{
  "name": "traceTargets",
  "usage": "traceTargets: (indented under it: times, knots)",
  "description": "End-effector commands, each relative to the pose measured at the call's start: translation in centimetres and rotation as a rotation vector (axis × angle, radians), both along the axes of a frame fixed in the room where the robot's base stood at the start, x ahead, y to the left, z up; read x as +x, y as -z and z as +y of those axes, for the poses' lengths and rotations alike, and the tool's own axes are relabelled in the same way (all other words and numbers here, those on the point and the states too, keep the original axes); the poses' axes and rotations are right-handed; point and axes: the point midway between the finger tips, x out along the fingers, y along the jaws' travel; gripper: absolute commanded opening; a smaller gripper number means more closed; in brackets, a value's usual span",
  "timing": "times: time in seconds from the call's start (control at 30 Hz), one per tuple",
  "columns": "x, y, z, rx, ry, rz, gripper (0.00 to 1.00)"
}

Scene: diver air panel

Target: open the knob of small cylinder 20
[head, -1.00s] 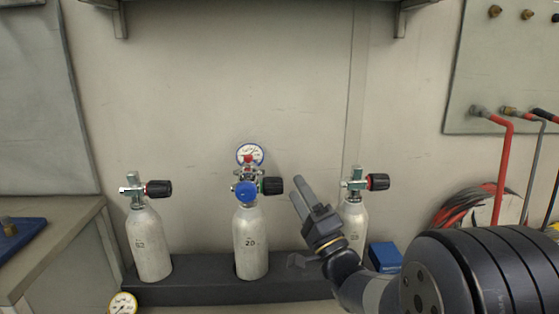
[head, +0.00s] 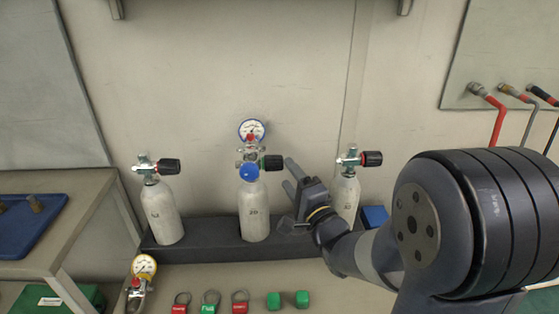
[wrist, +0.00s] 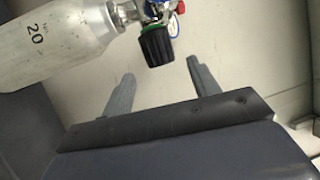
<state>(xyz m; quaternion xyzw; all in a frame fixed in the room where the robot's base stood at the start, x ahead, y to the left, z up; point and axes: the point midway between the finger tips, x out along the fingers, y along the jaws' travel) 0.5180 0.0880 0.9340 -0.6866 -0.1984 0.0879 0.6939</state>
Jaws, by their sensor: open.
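Small cylinder 20 (head: 254,212) is the middle silver cylinder, upright in the dark rack. Its number 20 is readable in the wrist view (wrist: 42,45). Its black knob (head: 273,163) with a green ring points right from the valve; it also shows in the wrist view (wrist: 156,46). A blue-capped regulator (head: 249,173) and a gauge (head: 251,130) are on its valve. My gripper (head: 290,173) is open and empty, just right of the knob. In the wrist view the knob lies beyond and between the two fingertips, apart from them.
Two other cylinders stand in the rack (head: 200,252), one at left (head: 161,212) and one at right (head: 344,196), close behind my gripper. A yellow gauge (head: 144,267), red and green tags (head: 210,309) and green dumbbell-shaped pieces (head: 288,299) lie in front. A blue box (head: 374,216) is at right.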

Motion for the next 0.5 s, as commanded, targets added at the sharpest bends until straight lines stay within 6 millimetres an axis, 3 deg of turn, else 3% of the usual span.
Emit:
traceTargets:
  times: [0.2,0.5]
  knots:
    - [3.5,-0.6,1.6,0.001,-0.001,-0.001,0.57]
    - [5.4,-1.0,2.3,0.0,0.0,-0.001,0.57]
